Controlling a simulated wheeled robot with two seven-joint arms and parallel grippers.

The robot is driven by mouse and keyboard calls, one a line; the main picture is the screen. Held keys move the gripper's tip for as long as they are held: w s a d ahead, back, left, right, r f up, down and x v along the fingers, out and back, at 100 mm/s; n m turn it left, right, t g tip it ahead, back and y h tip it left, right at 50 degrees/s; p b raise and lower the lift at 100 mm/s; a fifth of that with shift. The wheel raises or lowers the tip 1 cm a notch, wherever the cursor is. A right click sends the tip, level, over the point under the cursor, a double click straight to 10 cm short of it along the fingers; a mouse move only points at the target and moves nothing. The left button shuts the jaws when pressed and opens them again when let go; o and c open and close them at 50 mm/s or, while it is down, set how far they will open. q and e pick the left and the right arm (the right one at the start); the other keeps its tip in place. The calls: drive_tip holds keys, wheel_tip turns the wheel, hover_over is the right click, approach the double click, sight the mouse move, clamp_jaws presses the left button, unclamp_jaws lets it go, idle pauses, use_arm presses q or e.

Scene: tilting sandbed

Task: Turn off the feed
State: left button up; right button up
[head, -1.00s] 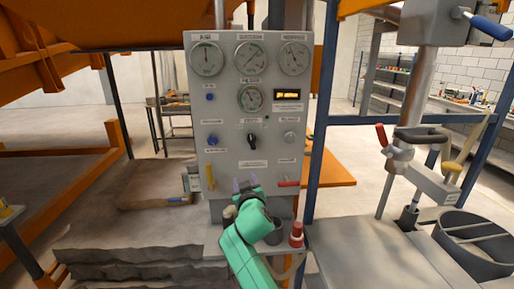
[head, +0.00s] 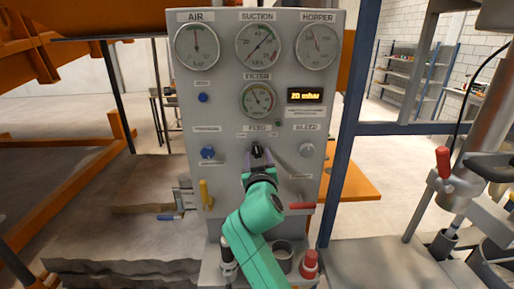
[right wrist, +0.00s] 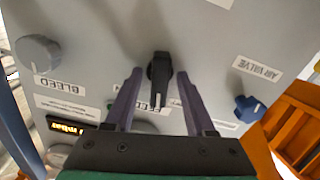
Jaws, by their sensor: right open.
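The black FEED knob (head: 257,150) sits on the grey control panel (head: 230,125), below the filter gauge. In the right wrist view the knob (right wrist: 160,80) shows close up, its white mark toward the bottom of that picture, beside the FEED label. My right gripper (head: 258,162) is at the knob, its arm coming from below. Its dark purple fingers are open (right wrist: 159,76), one on each side of the knob, with gaps visible; it is not gripping it. My left gripper is not in view.
A blue air valve knob (head: 208,152) and the grey BLEED knob (head: 306,149) flank the feed knob. A yellow lever (head: 204,193) and a red lever (head: 302,206) are lower on the panel. The display (head: 305,96) reads 20 mbar. A red-capped item (head: 310,262) stands below.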

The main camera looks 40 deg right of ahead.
drive_tip(key=shift+w+d, duration=0.1)
drive_tip(key=shift+w, duration=0.05)
drive_tip(key=shift+s+a+r, duration=0.15)
drive_tip(key=shift+s+a, duration=0.05)
drive_tip(key=shift+s, duration=0.05)
drive_tip(key=shift+s+a+r, duration=0.1)
drive_tip(key=shift+s+a, duration=0.05)
drive_tip(key=shift+s, duration=0.05)
drive_tip(key=c, duration=0.4)
clamp_jaws()
drive_tip(key=n+p, duration=0.1)
drive_tip(key=n, duration=0.1)
drive_tip(key=shift+a+r+n, duration=0.1)
drive_tip(key=shift+r+n, duration=0.05)
drive_tip(key=shift+n, duration=0.25)
drive_tip(key=shift+n+p, duration=0.5)
drive_tip(key=shift+n, duration=0.5)
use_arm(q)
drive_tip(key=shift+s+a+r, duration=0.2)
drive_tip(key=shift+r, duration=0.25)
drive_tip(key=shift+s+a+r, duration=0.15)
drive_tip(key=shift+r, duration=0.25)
